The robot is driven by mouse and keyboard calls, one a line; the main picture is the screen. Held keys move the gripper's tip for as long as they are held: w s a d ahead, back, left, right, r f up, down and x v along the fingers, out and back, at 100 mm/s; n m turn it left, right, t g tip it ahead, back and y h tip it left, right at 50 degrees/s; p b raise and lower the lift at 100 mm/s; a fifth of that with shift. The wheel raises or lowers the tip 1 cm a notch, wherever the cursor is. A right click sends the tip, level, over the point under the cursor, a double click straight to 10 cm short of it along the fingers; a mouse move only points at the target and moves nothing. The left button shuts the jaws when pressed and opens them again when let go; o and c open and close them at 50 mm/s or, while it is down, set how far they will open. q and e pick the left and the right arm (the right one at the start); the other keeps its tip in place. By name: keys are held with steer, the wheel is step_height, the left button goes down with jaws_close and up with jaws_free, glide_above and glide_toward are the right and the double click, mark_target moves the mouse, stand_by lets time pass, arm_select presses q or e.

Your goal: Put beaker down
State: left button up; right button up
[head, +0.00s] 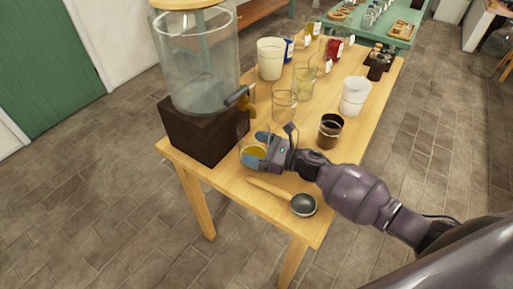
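A small glass beaker (254,151) with yellow liquid is at the table's near left edge, just right of the dispenser's dark base. It is upright and looks to be at or very close to the tabletop; I cannot tell if it rests on it. My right gripper (258,149) reaches in from the right, with its blue-tipped fingers on the far and near sides of the beaker, and appears shut on it. The fingers hide part of the glass. My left gripper is not in view.
A wooden table (225,178) holds a large glass dispenser (198,62), a ladle (302,204) in front, an empty glass (284,104), a dark jar (330,131) and a white container (354,96). Several more vessels stand behind. Bare wood lies between beaker and ladle.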

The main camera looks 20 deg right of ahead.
stand_by(0.3)
steer(key=shift+f, duration=0.2)
steer(key=o, duration=0.8)
steer(key=shift+c, duration=0.2)
steer(key=shift+r, duration=0.1)
steer(key=shift+r, duration=0.1)
steer(key=v, duration=1.2)
steer(key=shift+b, duration=0.35)
